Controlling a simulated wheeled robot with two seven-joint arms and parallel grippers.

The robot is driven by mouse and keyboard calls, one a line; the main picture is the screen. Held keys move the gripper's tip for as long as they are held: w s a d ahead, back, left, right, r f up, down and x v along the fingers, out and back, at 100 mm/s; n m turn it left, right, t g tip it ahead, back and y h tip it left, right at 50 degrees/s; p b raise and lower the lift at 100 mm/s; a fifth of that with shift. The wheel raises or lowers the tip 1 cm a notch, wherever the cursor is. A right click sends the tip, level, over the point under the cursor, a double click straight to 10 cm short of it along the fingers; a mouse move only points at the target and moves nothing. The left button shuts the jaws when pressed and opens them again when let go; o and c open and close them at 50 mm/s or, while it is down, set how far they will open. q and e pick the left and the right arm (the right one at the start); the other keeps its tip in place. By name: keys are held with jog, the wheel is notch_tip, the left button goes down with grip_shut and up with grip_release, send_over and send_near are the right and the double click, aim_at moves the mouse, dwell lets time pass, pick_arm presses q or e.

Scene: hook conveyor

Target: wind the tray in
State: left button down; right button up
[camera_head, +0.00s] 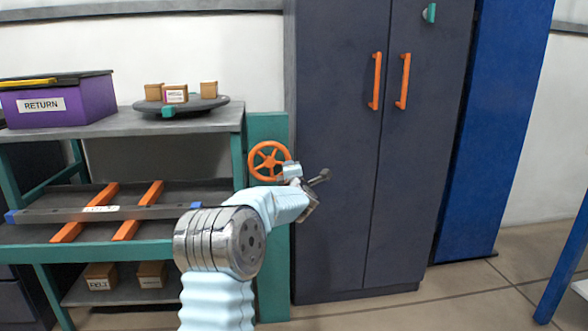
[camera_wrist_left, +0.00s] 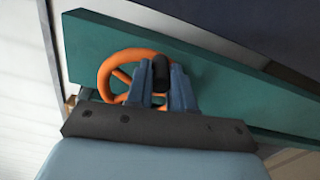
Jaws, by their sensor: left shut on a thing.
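An orange handwheel (camera_head: 262,176) is mounted on a teal post at the right end of the bench. My left gripper (camera_head: 289,169) is at its right side. In the left wrist view the wheel (camera_wrist_left: 106,72) lies behind the fingers. There my left gripper (camera_wrist_left: 161,84) is shut on the wheel's black knob (camera_wrist_left: 161,66). On the bench's middle level, a dark tray-like surface (camera_head: 75,195) carries two orange strips (camera_head: 140,208) with a grey bar (camera_head: 60,214) across them. I cannot tell for sure which part is the tray. My right gripper is not in view.
A purple RETURN box (camera_head: 85,112) and a round dark platter (camera_head: 210,104) with small boxes stand on the bench top. A dark cabinet (camera_head: 340,130) with orange handles stands close right of the wheel. Open floor (camera_head: 450,300) lies at the lower right.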

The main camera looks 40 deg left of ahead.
aim_at(266, 181)
pick_arm(q)
jog(key=s+a+f+m, duration=0.1)
jog(key=m, duration=0.4)
jog(key=s+a+f+m, duration=0.1)
jog(key=f+m, duration=0.1)
jog(key=m, duration=0.3)
jog(key=s+a+f+m, duration=0.1)
jog(key=f+m, duration=0.1)
jog(key=m, duration=0.2)
jog(key=shift+s+a+m, duration=0.15)
jog(key=shift+s+m, duration=0.25)
jog(key=shift+s+a+m+p, duration=0.4)
jog(key=shift+s+m, duration=0.05)
jog(key=shift+m, duration=0.6)
jog(key=shift+s+a+m+p, duration=0.35)
jog(key=shift+s+m, duration=0.1)
jog(key=shift+m, duration=0.6)
jog(key=c, duration=1)
grip_release()
jog(key=v, duration=1.3)
jog(key=shift+s+d, duration=0.2)
jog(key=shift+s, duration=0.1)
